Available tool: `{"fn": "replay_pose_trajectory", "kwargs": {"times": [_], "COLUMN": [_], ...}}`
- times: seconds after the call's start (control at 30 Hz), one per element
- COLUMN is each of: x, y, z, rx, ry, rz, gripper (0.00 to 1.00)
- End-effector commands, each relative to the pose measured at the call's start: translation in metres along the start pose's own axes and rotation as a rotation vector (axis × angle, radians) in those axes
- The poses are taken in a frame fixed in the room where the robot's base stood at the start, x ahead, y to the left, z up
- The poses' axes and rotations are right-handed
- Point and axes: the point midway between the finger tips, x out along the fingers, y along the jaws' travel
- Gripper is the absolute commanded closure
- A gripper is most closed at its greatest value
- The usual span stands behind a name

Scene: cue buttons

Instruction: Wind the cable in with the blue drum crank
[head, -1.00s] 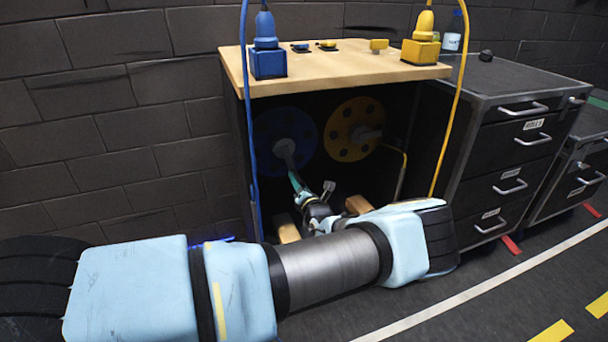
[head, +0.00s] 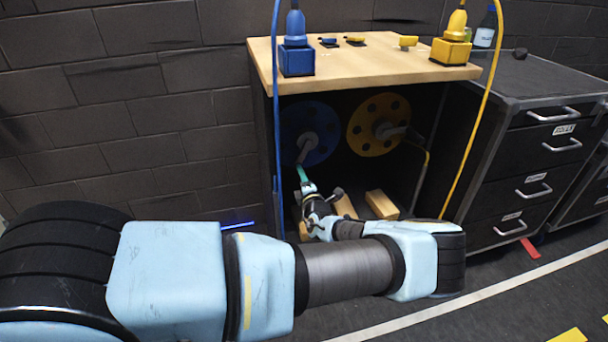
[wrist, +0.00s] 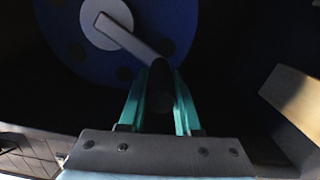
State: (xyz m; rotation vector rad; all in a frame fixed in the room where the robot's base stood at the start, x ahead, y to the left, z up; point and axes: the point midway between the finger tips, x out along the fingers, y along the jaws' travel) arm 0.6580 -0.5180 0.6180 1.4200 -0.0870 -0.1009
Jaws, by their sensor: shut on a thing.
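The blue drum (head: 318,128) hangs inside the dark cabinet on the left, with a grey hub and crank arm; it also shows in the wrist view (wrist: 68,38). The crank arm (wrist: 130,40) slants from the hub down to a dark handle (wrist: 160,85). My gripper (wrist: 160,95) has its teal fingers on both sides of this handle, shut on it. In the head view my gripper (head: 301,176) is small, below the blue drum's hub. The blue cable (head: 277,120) runs down past the cabinet's left front edge from a blue plug on a blue block (head: 297,60).
A yellow drum (head: 378,125) with its own crank stands right of the blue one. Wooden blocks (head: 382,205) lie on the cabinet floor. The yellow cable (head: 480,110) hangs at the right front. A dark drawer cabinet (head: 535,140) stands to the right.

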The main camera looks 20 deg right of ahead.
Motion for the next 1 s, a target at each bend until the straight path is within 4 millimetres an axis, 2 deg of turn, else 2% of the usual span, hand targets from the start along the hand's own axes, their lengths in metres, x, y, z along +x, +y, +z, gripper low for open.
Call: {"fn": "replay_pose_trajectory", "kwargs": {"times": [0.5, 0.53, 0.77, 1.0], "x": [-0.0008, -0.0008, -0.0003, -0.0005], "y": [-0.0009, -0.0009, 0.0001, 0.0005], "z": [-0.0050, -0.0050, -0.0032, -0.0021], "rx": [0.020, 0.019, 0.018, 0.018], "ry": [0.006, 0.006, 0.003, 0.001], "rz": [-0.004, -0.004, -0.002, -0.001], "gripper": [1.00, 0.64, 0.38, 0.38]}}
